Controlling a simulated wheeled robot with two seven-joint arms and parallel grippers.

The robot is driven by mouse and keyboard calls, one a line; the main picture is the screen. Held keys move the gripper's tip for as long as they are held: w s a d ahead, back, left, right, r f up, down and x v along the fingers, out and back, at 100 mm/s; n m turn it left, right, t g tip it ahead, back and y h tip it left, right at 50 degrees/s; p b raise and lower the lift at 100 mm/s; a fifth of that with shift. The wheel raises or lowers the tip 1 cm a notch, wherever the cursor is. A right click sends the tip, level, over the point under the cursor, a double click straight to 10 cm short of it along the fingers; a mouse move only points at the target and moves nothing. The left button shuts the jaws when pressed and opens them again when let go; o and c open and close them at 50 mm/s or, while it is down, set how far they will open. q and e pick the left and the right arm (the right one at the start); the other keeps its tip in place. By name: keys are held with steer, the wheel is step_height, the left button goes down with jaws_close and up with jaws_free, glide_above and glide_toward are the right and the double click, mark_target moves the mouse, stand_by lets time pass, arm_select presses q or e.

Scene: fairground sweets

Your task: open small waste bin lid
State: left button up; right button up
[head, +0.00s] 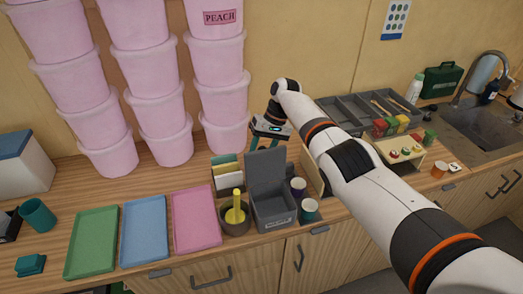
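The small waste bin (273,211) is a dark grey box with a label on its front, standing near the counter's front edge. Its grey lid (266,171) stands raised, about upright at the back of the bin, so the bin is open at the top. My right gripper (264,145) is just behind and above the lid's top edge. My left gripper is not in view.
A pot with a yellow tool (236,214) stands left of the bin, with card holders (227,177) behind it. Two cups (309,208) stand close on the right. Pink (195,219), blue and green trays lie left. Stacked pink tubs (220,101) rise behind.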

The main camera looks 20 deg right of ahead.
steer(key=b+v, duration=0.3)
steer(key=v, duration=0.8)
steer(key=shift+d+r+b, duration=0.2)
steer(key=shift+r+b, duration=0.1)
steer(key=shift+r, duration=0.05)
